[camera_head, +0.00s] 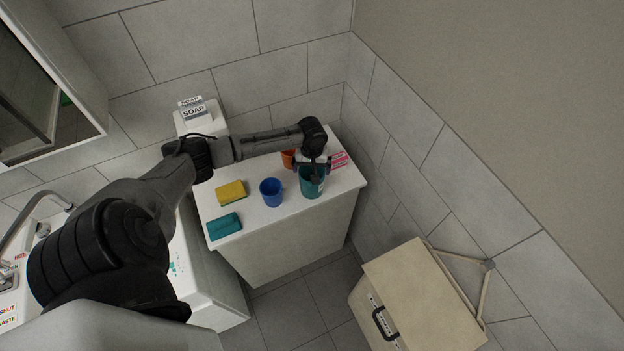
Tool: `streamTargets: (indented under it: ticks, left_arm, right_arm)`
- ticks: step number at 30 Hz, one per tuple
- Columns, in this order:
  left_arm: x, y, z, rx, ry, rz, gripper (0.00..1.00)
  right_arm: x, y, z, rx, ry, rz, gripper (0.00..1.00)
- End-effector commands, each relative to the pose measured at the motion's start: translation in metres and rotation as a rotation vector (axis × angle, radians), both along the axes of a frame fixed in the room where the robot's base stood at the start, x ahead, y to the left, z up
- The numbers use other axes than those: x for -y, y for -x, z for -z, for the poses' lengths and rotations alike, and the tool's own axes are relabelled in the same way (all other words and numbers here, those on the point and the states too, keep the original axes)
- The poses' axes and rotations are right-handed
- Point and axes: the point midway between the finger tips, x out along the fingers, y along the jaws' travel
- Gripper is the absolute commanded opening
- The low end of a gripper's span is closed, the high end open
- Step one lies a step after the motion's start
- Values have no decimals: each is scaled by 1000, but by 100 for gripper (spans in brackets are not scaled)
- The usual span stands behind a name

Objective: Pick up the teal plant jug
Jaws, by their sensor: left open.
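The teal plant jug (312,188) stands upright on the white cabinet top, near its right front edge. My left arm reaches in from the left, and its left gripper (312,170) is directly over the jug, with the fingers at the jug's upper part. The gripper is open. It hides much of the jug's rim, and I cannot tell whether the fingers touch the jug. My right gripper is not in view.
A blue cup (271,192) stands just left of the jug. An orange cup (288,158) and a pink-and-white item (339,159) are behind it. A yellow sponge (231,191) and a teal block (224,226) lie left. A beige box (424,296) stands lower right.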

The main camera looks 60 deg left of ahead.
Motion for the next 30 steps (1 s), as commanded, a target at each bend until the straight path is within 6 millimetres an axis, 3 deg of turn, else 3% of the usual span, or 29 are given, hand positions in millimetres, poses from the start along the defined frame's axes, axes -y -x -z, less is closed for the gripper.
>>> streamTargets:
  ticks: [7,17,27,30]
  left_arm:
    - [1,-1,29,0,1,0,100]
    - [1,0,34,1,0,1,100]
    - [1,0,34,1,1,1,69]
    - [1,0,34,1,1,1,68]
  right_arm:
    - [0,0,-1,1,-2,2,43]
    - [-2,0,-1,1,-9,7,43]
    - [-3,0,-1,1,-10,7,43]
    - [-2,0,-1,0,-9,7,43]
